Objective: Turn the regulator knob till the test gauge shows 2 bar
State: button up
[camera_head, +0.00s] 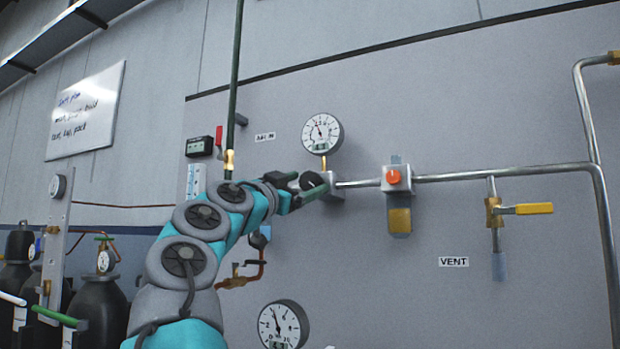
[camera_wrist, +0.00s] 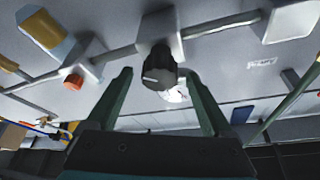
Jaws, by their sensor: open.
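The black regulator knob (camera_head: 308,182) sits on a grey block (camera_head: 334,186) in the pipe line. The knob also shows in the wrist view (camera_wrist: 160,72), with a pale mark on its face. My gripper (camera_head: 302,184) is open, with one green finger on each side of the knob; in the wrist view the gripper (camera_wrist: 158,74) shows gaps, and I cannot tell whether either finger touches. A round gauge (camera_head: 322,133) stands above the block, its needle pointing up and left; its number is too small to read. In the wrist view the gauge (camera_wrist: 176,95) is partly hidden behind the knob.
An orange knob (camera_head: 393,177) sits on a pipe block to the right, above a yellow bowl. A yellow-handled valve (camera_head: 533,209) is near the VENT label (camera_head: 453,262). A second gauge (camera_head: 283,325) is low on the panel. Dark cylinders (camera_head: 97,308) stand at left.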

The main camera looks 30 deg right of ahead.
jog(key=shift+p+x, duration=0.3)
jog(key=shift+x, duration=0.75)
jog(key=shift+c, duration=0.2)
grip_shut()
